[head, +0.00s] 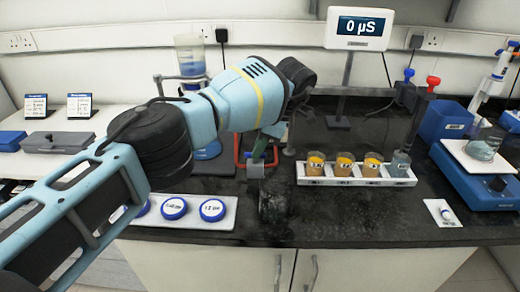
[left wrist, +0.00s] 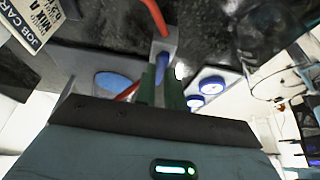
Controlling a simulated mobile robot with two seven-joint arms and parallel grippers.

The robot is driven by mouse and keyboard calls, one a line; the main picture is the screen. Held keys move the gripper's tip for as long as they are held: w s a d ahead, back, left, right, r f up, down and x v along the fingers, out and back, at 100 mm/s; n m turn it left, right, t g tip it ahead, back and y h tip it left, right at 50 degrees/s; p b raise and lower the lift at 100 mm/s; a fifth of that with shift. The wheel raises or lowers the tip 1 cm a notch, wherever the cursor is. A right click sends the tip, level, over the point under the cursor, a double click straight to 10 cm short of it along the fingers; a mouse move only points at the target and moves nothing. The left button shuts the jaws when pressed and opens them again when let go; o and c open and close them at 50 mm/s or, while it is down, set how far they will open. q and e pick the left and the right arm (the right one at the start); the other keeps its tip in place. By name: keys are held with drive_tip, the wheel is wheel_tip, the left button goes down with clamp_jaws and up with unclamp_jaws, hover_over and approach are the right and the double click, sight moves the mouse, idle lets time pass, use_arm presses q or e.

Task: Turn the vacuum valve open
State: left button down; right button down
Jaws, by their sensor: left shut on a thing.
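The vacuum valve, a small grey block (head: 255,171) with red tubing (head: 238,152) on it, sits near the middle of the dark bench in the head view. In the left wrist view the grey valve block (left wrist: 165,47) shows with a blue handle between the fingers. My left gripper (head: 262,148) reaches down from above, its green fingers shut on the valve handle. The fingers (left wrist: 161,85) also show from close up in the left wrist view. The handle's exact angle is partly hidden by the fingers. My right gripper is in neither view.
A white rack (head: 340,182) of beakers stands right of the valve. A white tray with blue-lidded jars (head: 174,208) lies left in front. A display reading 0 µS (head: 358,28) stands behind. A blue balance (head: 480,190) is at the right. The front middle of the bench is clear.

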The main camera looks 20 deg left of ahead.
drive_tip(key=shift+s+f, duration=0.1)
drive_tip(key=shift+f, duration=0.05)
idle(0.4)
use_arm(q)
drive_tip(key=c, duration=1.5)
unclamp_jaws()
